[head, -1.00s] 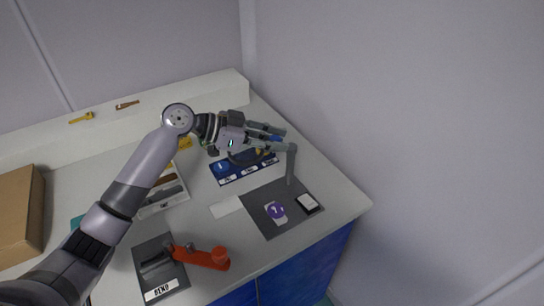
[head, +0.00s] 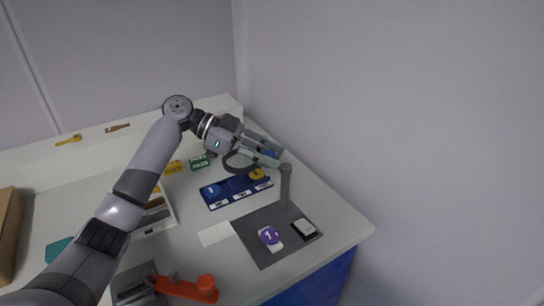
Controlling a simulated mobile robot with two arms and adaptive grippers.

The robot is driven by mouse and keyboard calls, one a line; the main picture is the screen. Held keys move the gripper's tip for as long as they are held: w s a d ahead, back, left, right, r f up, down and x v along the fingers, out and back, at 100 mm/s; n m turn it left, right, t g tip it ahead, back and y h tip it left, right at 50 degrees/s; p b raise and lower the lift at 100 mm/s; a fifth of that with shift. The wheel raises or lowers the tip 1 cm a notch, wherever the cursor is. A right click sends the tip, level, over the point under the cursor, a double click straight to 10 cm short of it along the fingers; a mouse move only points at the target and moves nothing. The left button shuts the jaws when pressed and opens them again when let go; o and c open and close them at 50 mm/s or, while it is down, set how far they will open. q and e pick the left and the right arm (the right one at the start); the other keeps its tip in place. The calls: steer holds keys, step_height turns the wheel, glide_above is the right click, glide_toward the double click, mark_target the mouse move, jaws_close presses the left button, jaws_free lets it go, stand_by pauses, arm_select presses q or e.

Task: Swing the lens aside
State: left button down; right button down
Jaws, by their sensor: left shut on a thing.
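The lens (head: 239,163) is a round dark-rimmed disc behind the blue tray in the head view, partly covered by my left gripper. A grey post (head: 286,187) stands at the right edge of the dark mat (head: 262,252). My left gripper (head: 281,154) reaches in over the back right of the bench. Its fingers are closed around a part with a blue bit showing, at the lens, and mostly hidden by the fingers. The link between lens and post is hard to make out. My right gripper is out of view.
A purple ball marked 1 (head: 269,235) on a white card and a black-edged white block (head: 305,229) lie on the mat. The blue tray (head: 238,199) holds small items. A grey device with a red-orange lever (head: 189,288) stands front left. A wall rises at right.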

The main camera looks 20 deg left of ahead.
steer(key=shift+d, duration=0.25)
arm_select(q)
steer(key=c, duration=1.3)
jaws_free()
steer(key=shift+c, duration=0.2)
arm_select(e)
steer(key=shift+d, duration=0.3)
arm_select(q)
steer(key=v, duration=1.2)
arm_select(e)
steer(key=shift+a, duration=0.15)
